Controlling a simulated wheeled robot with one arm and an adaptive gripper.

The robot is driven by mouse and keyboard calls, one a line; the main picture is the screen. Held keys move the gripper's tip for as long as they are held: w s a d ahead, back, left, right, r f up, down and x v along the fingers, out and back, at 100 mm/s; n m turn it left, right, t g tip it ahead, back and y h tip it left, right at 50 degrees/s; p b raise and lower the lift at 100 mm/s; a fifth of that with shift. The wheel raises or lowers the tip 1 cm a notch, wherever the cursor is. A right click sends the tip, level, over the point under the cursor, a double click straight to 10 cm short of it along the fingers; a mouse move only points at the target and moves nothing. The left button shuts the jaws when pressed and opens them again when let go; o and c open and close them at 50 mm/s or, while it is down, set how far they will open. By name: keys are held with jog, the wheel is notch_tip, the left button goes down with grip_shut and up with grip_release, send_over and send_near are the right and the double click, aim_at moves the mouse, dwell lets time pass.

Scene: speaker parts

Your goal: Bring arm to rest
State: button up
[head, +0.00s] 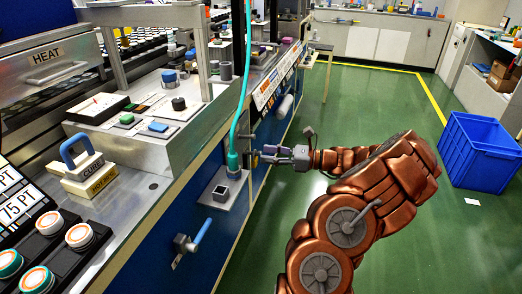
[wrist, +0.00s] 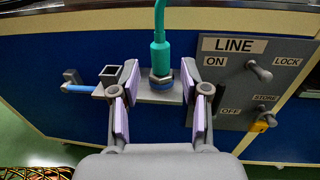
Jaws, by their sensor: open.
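My arm in copper-coloured links reaches from the bottom of the head view toward the blue front of the workbench. My gripper (head: 270,152) is at its end, beside the bench front. In the wrist view my gripper (wrist: 160,82) is open, with its two lilac-padded fingers spread apart and nothing held. A teal hose with its connector (wrist: 160,55) stands on a grey bracket between and beyond the fingers. The same connector shows in the head view (head: 234,160), just left of the gripper. I cannot tell whether the fingers touch the bracket.
A LINE panel (wrist: 245,85) with ON, OFF, LOCK and STORE labels is right of the fingers. A blue-handled valve (head: 190,243) sticks out from the bench front. A blue crate (head: 480,150) stands on the green floor at right. Open floor lies between bench and crate.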

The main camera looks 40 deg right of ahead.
jog(key=a+r+n+g+y, duration=0.35)
jog(key=a+n+g, duration=0.5)
jog(key=a, duration=1.15)
jog(key=s+a+n+g+h, duration=0.6)
jog(key=s+a+n, duration=0.45)
jog(key=a, duration=0.55)
jog(key=s+d+f+n+g+h, duration=0.1)
jog(key=s+d+n+h, duration=0.15)
jog(key=s, duration=0.35)
jog(key=s+d+f+n+g+h, duration=0.1)
jog(key=s+f+n+h, duration=0.1)
jog(key=s+n+h, duration=0.3)
jog(key=s+d+f+n+h, duration=0.1)
jog(key=s+n, duration=0.1)
jog(key=s, duration=0.5)
jog(key=s+p+v, duration=0.2)
jog(key=p+v, duration=0.7)
jog(key=s+r+p+v, duration=0.1)
jog(key=s+p+v, duration=0.1)
jog(key=p+v, duration=0.7)
jog(key=shift+a+r+t, duration=0.25)
jog(key=shift+a+t, duration=0.05)
jog(key=shift+t, duration=0.05)
